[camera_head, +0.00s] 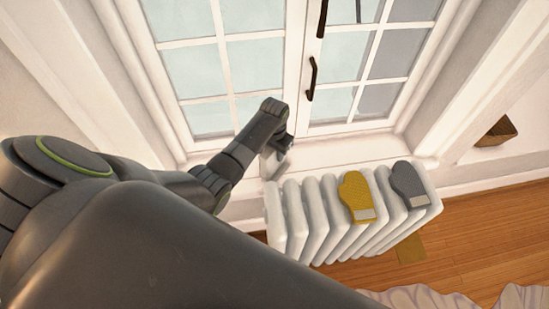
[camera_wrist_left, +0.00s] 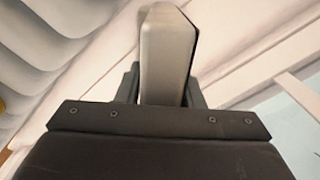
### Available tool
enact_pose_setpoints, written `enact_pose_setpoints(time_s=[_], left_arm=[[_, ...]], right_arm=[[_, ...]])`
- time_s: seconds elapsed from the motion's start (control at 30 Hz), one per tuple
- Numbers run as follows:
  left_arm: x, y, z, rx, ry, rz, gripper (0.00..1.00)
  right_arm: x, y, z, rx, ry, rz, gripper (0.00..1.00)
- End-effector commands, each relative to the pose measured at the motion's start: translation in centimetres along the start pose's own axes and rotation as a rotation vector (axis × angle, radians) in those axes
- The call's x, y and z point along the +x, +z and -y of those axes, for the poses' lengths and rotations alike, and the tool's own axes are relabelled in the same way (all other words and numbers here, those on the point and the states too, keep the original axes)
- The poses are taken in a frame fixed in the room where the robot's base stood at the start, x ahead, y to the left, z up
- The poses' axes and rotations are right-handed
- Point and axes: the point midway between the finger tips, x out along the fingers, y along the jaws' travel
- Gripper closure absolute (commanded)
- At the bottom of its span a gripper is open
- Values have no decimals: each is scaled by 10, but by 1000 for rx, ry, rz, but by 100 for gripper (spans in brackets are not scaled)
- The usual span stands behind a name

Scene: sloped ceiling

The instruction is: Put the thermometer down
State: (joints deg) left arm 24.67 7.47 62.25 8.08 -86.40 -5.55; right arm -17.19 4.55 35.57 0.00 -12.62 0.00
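The thermometer looks like a slim silver-grey block with rounded edges (camera_wrist_left: 168,50). In the left wrist view it stands out between the dark fingers of my left gripper (camera_wrist_left: 165,90), which are closed on its sides. In the head view my left gripper (camera_head: 283,145) is over the white window sill, just behind the left end of the radiator. A pale grey piece of the thermometer (camera_head: 270,165) shows below it. I cannot tell whether it touches the sill. My right gripper is not in view.
A white ribbed radiator (camera_head: 289,215) stands in front of the sill, with a yellow mitten (camera_head: 355,193) and a grey mitten (camera_head: 406,180) on top. The window (camera_head: 256,66) is behind. The sill (camera_head: 340,151) is clear to the right of my gripper.

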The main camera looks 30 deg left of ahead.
Motion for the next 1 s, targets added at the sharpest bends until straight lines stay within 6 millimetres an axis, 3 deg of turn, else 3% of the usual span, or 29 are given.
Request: enact_pose_setpoints(time_s=[0.03, 0.27, 0.57, 1.0], left_arm=[[0, 0, 0, 0, 0, 0, 73], [-1, 0, 0, 0, 0, -1, 100], [-9, -1, 0, 0, 0, -3, 100], [-82, -1, 1, 0, -1, -4, 100]], right_arm=[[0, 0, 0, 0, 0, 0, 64], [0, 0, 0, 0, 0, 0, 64], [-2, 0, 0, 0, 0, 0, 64], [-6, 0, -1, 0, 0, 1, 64]])
